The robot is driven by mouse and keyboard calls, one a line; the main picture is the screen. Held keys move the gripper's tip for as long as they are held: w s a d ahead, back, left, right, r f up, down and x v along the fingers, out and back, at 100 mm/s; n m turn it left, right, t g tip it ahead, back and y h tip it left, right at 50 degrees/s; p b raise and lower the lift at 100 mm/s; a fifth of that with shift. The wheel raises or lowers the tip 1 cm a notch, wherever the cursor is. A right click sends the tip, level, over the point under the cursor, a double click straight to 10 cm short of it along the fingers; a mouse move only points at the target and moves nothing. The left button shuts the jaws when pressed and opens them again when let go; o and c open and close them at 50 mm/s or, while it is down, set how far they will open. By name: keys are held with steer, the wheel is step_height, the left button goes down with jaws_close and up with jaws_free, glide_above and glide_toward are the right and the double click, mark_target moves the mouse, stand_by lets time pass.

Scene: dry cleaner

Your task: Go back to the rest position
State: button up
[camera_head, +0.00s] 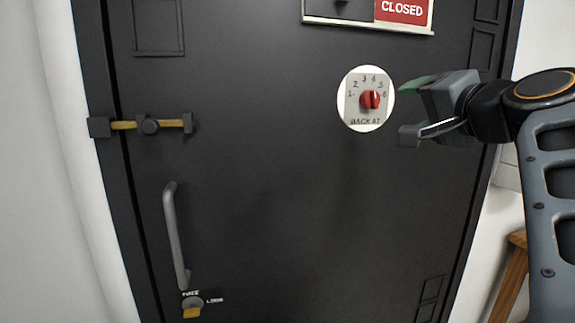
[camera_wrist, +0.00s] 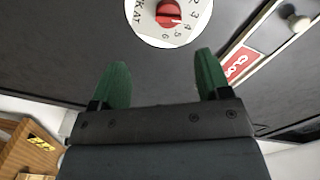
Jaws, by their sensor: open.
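My gripper (camera_head: 408,110) is open and empty at the right of the head view. It is just right of a red knob (camera_head: 370,99) on a round white dial marked with numbers and "BACK AT". The dial is on a dark door (camera_head: 270,200). In the wrist view, my gripper's two green fingertips (camera_wrist: 162,82) are spread apart. The red knob (camera_wrist: 168,13) shows beyond them at the top, and nothing is between the fingers.
A bar latch (camera_head: 150,125) with yellow parts and a grey handle (camera_head: 176,235) are on the door's left side. A yellow-tipped lock knob (camera_head: 193,305) sits below. A red CLOSED sign (camera_head: 403,10) is at the top. Wooden furniture (camera_head: 510,275) stands at lower right.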

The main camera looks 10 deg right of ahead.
steer(key=w+a+f+n+g+p, duration=0.1)
steer(key=a+f+n+g+p, duration=0.1)
steer(key=a+f+g+p, duration=0.4)
steer(key=w+a+f+n+g+p, duration=0.15)
steer(key=f+p, duration=0.25)
steer(key=f, duration=0.4)
steer(key=s+a+f+n+g+h+p, duration=0.1)
steer(key=s+a+f+n+g+p, duration=0.1)
steer(key=s+f, duration=0.3)
steer(key=s+a+f+n+g+h+p, duration=0.1)
steer(key=s+a+f+n+g+p, duration=0.2)
steer(key=f, duration=0.5)
steer(key=s+n+g+p, duration=0.1)
steer(key=s+n+p, duration=0.1)
steer(key=shift+s+f, duration=0.35)
steer(key=shift+f, duration=0.05)
